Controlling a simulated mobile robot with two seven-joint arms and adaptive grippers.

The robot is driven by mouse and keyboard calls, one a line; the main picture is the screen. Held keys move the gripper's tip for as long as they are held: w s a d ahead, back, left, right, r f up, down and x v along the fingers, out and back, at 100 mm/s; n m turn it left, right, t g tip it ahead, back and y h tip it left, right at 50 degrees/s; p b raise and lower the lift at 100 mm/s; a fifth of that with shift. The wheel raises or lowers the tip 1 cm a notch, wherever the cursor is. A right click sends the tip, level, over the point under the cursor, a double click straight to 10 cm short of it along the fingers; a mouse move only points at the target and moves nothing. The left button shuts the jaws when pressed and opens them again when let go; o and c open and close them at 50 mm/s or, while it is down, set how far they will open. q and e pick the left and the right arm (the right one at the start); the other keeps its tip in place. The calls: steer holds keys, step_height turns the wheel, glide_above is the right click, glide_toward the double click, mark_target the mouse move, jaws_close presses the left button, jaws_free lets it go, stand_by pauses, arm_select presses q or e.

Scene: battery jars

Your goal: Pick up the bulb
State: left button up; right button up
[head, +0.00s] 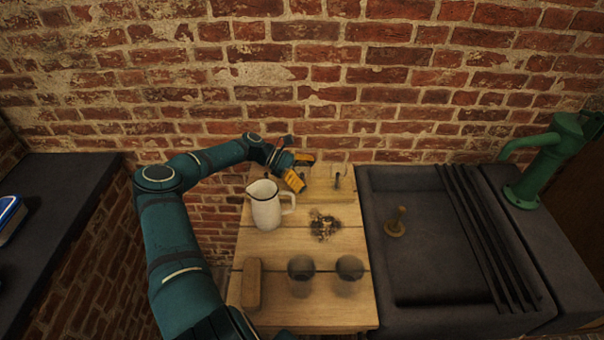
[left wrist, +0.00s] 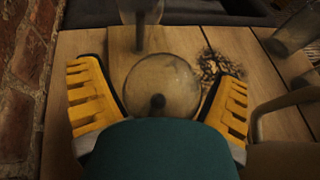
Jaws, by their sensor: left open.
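A clear round glass thing with a dark stem, which looks like the bulb (left wrist: 163,78), is between the fingers of my left gripper (left wrist: 160,105) in the left wrist view. The fingers are apart, with a gap on each side of the glass. In the head view my left gripper (head: 299,172) is over the back of the wooden table (head: 285,245), behind the white pitcher. There the gripper hides most of the spot below it, and I cannot make out the bulb clearly. My right gripper is not in view.
A clear jar with a dark rod (left wrist: 139,30) stands close by. The white pitcher (head: 265,206), a scrap pile (head: 324,225), a wooden block (head: 252,284) and two greyish glass jars (head: 301,277) (head: 349,277) share the table. A dark sink (head: 425,275) lies right; brick wall (head: 330,90) behind.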

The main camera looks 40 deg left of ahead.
arm_select(q)
steer(key=c, duration=1.1)
